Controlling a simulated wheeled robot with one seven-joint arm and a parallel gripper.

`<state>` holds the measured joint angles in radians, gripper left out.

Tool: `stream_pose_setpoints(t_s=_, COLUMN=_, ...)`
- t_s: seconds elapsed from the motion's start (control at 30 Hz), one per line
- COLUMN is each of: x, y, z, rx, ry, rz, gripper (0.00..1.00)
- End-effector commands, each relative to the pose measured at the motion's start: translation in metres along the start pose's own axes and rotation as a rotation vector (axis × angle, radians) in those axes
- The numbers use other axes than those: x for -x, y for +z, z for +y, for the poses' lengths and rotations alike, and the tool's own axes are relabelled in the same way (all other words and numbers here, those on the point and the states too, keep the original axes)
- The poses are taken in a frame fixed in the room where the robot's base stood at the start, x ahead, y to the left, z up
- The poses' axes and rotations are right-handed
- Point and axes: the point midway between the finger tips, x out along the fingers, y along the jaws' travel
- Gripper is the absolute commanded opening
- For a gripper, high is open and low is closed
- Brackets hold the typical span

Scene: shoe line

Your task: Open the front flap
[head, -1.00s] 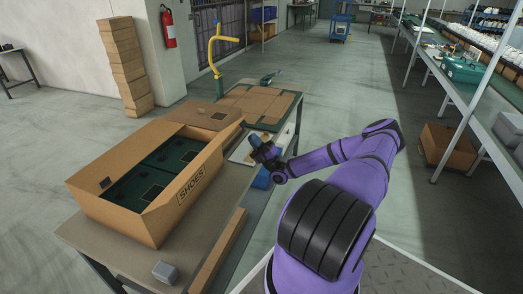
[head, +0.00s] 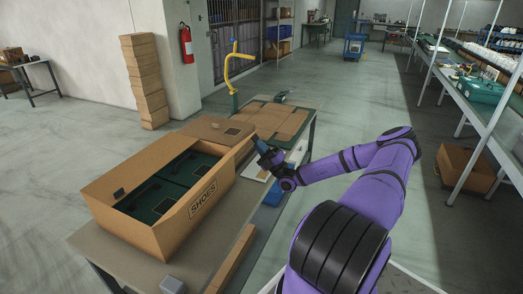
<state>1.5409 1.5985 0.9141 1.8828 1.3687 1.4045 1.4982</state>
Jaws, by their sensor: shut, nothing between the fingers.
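A long open cardboard carton (head: 201,203) marked SHOES stands on the near table. Two dark green shoe boxes (head: 172,182) lie inside it. My gripper (head: 258,142) is shut and empty. It is beside the carton's far right corner, close to the end of the long right wall. Whether it touches the cardboard is not clear. Its fingertips are small and dark here.
Flat cardboard sheets (head: 272,119) lie on the green table behind the carton, near a yellow curved post (head: 238,63). A blue bin (head: 274,194) is below my wrist. A cardboard strip (head: 232,258) and a small grey block (head: 172,285) lie on the near table.

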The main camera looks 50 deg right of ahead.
Motion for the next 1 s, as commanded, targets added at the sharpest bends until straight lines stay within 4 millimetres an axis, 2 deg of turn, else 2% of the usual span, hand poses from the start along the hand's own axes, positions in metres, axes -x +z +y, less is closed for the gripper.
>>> stream_pose_setpoints(t_s=0.43, x=-0.034, y=-0.001, z=0.008, rx=0.000, ry=-0.197, rz=0.003, gripper=0.00)
stream_pose_setpoints(t_s=1.0, x=-0.037, y=-0.001, z=0.007, rx=-0.001, ry=-0.224, rz=0.000, gripper=0.00)
